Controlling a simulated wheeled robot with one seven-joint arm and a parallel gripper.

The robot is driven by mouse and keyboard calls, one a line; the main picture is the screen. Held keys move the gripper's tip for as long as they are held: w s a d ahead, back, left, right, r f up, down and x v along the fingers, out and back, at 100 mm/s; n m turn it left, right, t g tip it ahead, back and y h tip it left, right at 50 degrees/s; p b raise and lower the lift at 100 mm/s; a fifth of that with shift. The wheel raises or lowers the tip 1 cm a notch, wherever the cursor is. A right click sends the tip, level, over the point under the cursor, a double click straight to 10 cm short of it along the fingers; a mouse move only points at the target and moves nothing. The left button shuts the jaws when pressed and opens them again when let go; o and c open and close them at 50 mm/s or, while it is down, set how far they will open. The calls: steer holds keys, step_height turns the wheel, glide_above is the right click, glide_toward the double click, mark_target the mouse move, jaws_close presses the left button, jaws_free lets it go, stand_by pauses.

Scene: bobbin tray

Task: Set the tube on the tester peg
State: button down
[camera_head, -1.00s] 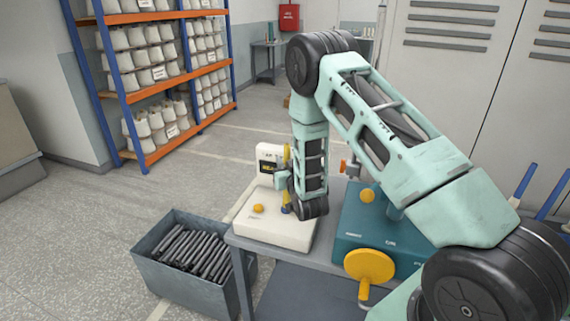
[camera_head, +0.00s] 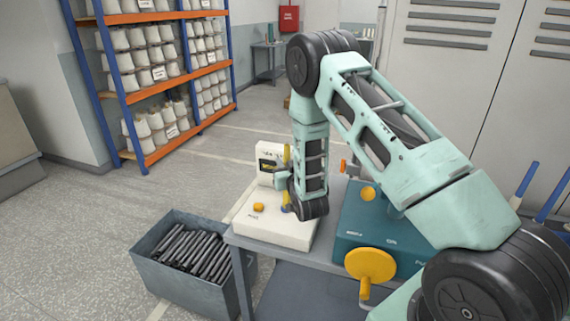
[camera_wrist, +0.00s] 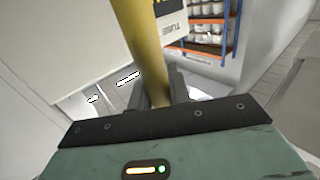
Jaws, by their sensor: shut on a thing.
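The tube is a slim yellow cylinder, nearly upright in the head view (camera_head: 287,154), and it also crosses the upper wrist view (camera_wrist: 143,45). My gripper (camera_head: 284,178) is shut on the tube's middle; its dark fingers also show in the wrist view (camera_wrist: 157,88). The tester is a cream unit (camera_head: 262,226) with a small display head (camera_head: 271,153) at its back.
A teal machine (camera_head: 352,222) with a yellow handwheel (camera_head: 369,265) stands to the right on the same bench. A grey bin (camera_head: 187,283) of dark rods sits on the floor at left. An orange knob (camera_head: 258,207) is on the tester. A bobbin rack (camera_head: 118,75) stands far behind.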

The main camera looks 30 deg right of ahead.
steer(key=shift+f, duration=0.25)
steer(key=c, duration=1.6)
jaws_free()
steer(key=shift+r, duration=0.1)
steer(key=shift+b+v, duration=1.5)
steer(key=shift+v, duration=4)
